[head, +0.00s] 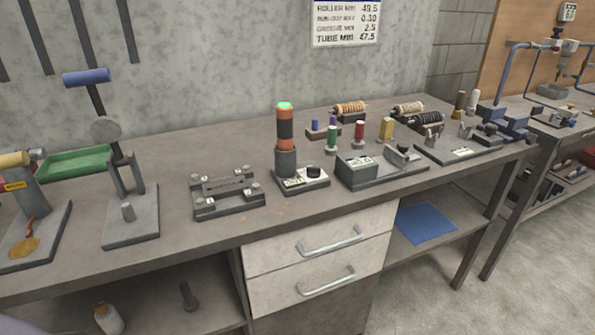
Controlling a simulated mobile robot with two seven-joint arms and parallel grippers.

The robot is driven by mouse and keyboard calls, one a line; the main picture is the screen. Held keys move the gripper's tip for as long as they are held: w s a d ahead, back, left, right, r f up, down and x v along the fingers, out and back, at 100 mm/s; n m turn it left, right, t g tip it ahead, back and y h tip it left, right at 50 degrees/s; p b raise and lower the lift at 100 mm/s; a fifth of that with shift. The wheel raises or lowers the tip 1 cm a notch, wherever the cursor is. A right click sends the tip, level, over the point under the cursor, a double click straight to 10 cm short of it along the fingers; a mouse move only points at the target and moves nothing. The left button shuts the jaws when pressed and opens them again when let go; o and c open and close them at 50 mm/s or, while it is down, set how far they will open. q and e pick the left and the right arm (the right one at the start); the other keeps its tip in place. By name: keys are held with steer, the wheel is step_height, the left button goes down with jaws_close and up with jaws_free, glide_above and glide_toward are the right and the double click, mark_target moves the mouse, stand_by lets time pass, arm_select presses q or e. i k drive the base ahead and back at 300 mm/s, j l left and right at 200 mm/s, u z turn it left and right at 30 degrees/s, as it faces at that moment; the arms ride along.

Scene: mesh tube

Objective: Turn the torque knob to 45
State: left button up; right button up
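A small grey station (318,185) stands on the workbench near the middle of the head view. It has a black knob (314,172) on its top right and a small lit display (293,182) at its front left, too small to read surely. An orange and black upright tool (285,130) with a green top stands in the station's grey holder. I cannot read a torque label on the knob. Neither of my grippers is in view.
A dark plate fixture (228,193) lies left of the station. A grey box device (375,170) with a display stands close on its right. A red cylinder (359,132) and a green one (331,140) stand behind. The bench front (270,225) is clear.

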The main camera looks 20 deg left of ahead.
mark_target(312, 171)
steer(key=l+u, duration=0.1)
steer(key=u, duration=0.85)
steer(key=i+l+u, duration=0.1)
steer(key=l+u, duration=0.25)
steer(key=i+l+u, duration=0.1)
steer(key=l+u, duration=0.65)
steer(key=l, duration=0.8)
steer(key=k+l+u, duration=0.15)
steer(key=l, duration=0.9)
steer(key=u, duration=0.05)
